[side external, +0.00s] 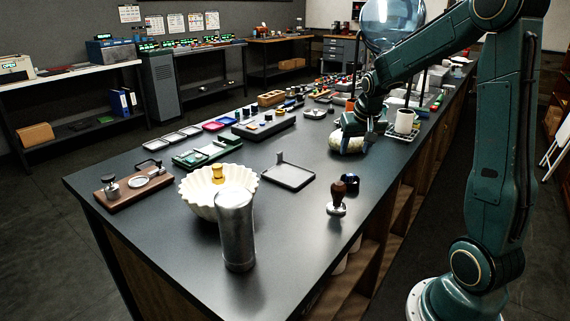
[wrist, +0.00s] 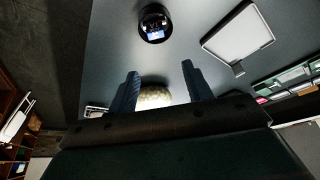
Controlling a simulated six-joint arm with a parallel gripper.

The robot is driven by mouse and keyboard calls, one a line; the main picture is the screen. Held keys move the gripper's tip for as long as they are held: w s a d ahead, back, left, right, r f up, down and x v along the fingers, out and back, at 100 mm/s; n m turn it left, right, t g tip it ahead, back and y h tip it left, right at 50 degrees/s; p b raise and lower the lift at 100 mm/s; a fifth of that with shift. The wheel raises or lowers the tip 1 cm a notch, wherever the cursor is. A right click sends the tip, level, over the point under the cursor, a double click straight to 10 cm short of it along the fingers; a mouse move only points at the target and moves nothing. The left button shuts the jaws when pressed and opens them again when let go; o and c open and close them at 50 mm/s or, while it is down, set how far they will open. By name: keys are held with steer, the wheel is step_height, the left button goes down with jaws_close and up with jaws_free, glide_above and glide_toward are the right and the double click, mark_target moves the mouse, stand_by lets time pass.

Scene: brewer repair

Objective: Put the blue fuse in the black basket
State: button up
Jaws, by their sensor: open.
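My gripper (side external: 352,130) is open above the worktop, just over a pale speckled round object (side external: 345,146). In the wrist view the two fingers of my gripper (wrist: 160,72) stand wide apart, and the pale object (wrist: 155,97) shows beyond the gap between them. I cannot tell whether they touch it. A small round black container (wrist: 153,24), probably the black basket, stands apart from the fingers. It also shows in the side view (side external: 350,182). A small blue and white patch shows inside it; I cannot tell if this is the blue fuse. No other blue fuse is clearly visible.
A wooden-handled tamper (side external: 338,196) stands beside the black container. A grey tray (side external: 288,175), a cream fluted bowl (side external: 205,205) and a metal cylinder (side external: 236,232) stand toward the front. A white mug (side external: 404,121) is right of my gripper. The worktop's middle is mostly clear.

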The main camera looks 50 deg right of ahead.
steer(key=shift+a+r, duration=0.1)
steer(key=s+a+r+n+t+y, duration=0.1)
steer(key=s+a+r+n, duration=0.2)
steer(key=a, duration=0.5)
steer(key=s+a+r+n, duration=0.15)
steer(key=a+r, duration=0.25)
steer(key=a, duration=0.4)
steer(key=s+a+r+n+t+y, duration=0.1)
steer(key=s+a+n, duration=0.3)
steer(key=s+a, duration=0.6)
steer(key=shift+s+y, duration=0.6)
steer(key=shift+s, duration=0.35)
